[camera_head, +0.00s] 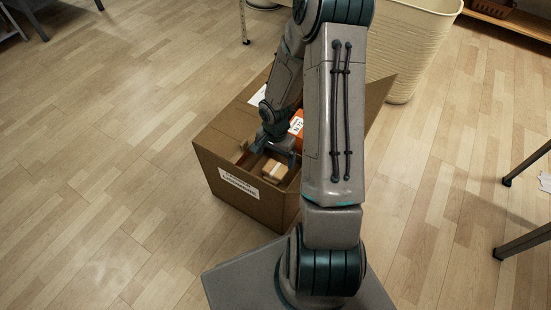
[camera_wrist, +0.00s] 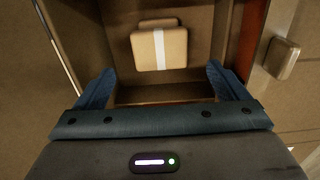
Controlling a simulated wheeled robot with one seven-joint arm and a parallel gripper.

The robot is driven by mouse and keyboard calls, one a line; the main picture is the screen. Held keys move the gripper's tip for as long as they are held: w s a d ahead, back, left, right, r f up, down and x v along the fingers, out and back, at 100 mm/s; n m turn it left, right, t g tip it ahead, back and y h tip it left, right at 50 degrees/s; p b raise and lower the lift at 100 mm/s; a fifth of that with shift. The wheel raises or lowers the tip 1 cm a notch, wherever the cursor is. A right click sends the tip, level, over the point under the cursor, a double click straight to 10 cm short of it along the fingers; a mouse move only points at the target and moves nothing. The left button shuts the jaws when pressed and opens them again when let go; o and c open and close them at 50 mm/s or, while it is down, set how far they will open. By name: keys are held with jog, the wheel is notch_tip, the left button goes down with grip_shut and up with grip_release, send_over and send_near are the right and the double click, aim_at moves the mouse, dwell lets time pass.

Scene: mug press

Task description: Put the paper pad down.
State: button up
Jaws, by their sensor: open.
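A tan block with a white band, which looks like the paper pad (camera_wrist: 146,52), lies inside an open cardboard box (camera_head: 215,160). In the head view the pad (camera_head: 275,170) shows in the front part of the box. My gripper (camera_wrist: 160,68) is open, with one blue finger on each side of the picture and the pad beyond and between them. I see no finger touching the pad. In the head view my gripper (camera_head: 274,148) is down inside the box, just behind the pad. The pad's underside is hidden.
An orange item with a white label (camera_head: 297,122) is in the box, partly hidden by my arm. A cream bin (camera_head: 410,60) stands behind the box. Dark table legs (camera_head: 525,243) are at the right. The floor at the left is clear.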

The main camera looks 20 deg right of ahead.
jog(key=s+a+r+n+h+p, duration=0.1)
jog(key=s+a+r+n, duration=0.15)
jog(key=r, duration=0.75)
jog(key=s+a+r+n+p, duration=0.1)
jog(key=s+r+n, duration=0.15)
jog(key=r, duration=0.75)
jog(key=s+a+r+n+t+y, duration=0.1)
jog(key=s+a+r+n, duration=0.5)
jog(key=s+r, duration=0.3)
jog(key=shift+s, duration=0.45)
